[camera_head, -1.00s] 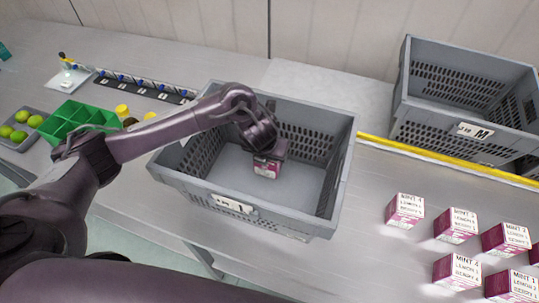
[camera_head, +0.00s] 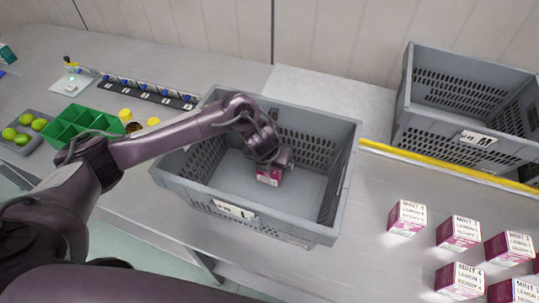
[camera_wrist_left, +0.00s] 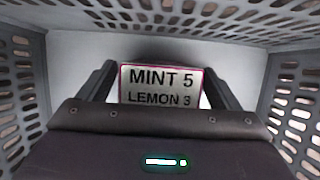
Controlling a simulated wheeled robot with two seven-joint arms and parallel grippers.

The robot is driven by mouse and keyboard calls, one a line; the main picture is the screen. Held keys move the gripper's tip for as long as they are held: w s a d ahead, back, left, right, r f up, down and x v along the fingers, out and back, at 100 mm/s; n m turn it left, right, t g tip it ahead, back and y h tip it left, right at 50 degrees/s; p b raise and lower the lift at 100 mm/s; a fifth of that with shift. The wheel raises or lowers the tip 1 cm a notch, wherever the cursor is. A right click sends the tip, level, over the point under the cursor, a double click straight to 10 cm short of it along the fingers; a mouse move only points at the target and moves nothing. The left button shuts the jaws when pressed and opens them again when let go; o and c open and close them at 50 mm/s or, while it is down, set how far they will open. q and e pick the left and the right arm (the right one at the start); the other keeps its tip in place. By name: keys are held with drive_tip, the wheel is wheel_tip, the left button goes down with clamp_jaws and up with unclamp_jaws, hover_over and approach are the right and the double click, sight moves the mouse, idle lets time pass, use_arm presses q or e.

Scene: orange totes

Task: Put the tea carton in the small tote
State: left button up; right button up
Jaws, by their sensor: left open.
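A white and magenta tea carton (camera_head: 268,177) is low inside the nearer grey tote (camera_head: 338,205), close to its floor. In the left wrist view the carton (camera_wrist_left: 160,86) shows its top face, reading "MINT 5" and "LEMON 3". My left gripper (camera_head: 278,160) reaches down into this tote. Its open fingers stand on either side of the carton in the left wrist view. Whether the carton's base rests flat is hidden. The tote's front label is too small to read surely. My right gripper is not in view.
Another grey tote (camera_head: 435,125), labelled M, stands at the back right behind a yellow strip (camera_head: 440,166). Several similar cartons (camera_head: 458,233) stand at the right.

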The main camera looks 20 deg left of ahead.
use_arm(q)
drive_tip(key=v, duration=0.5)
drive_tip(key=shift+r, duration=0.2)
drive_tip(key=p+v, duration=0.4)
drive_tip(key=v, duration=0.2)
drive_tip(key=shift+s, duration=0.2)
